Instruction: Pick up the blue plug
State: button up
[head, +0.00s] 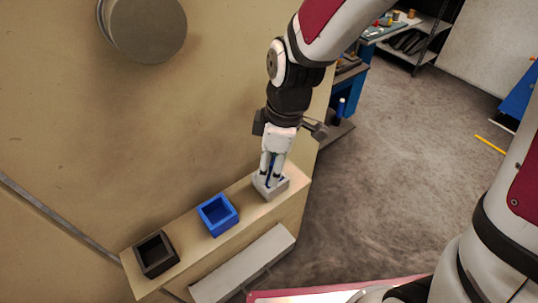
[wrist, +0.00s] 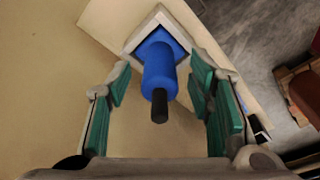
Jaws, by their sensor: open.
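The blue plug (wrist: 160,72) shows in the wrist view as a blue cylinder with a black tip toward the camera. It stands in a pale square holder (wrist: 134,40). My gripper (wrist: 163,95) is open, with a green-padded finger on each side of the plug and a visible gap on both sides. In the head view my gripper (head: 271,175) points down at the pale holder (head: 284,187) at the right end of a narrow ledge. There the plug is mostly hidden by the fingers.
A blue square open box (head: 218,215) and a black square open box (head: 156,255) stand on the ledge (head: 187,242) to the left. A wall runs behind the ledge, with a grey round fixture (head: 147,30) higher up. Open floor (head: 390,150) lies to the right.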

grip_shut()
jog(key=shift+r, duration=0.15)
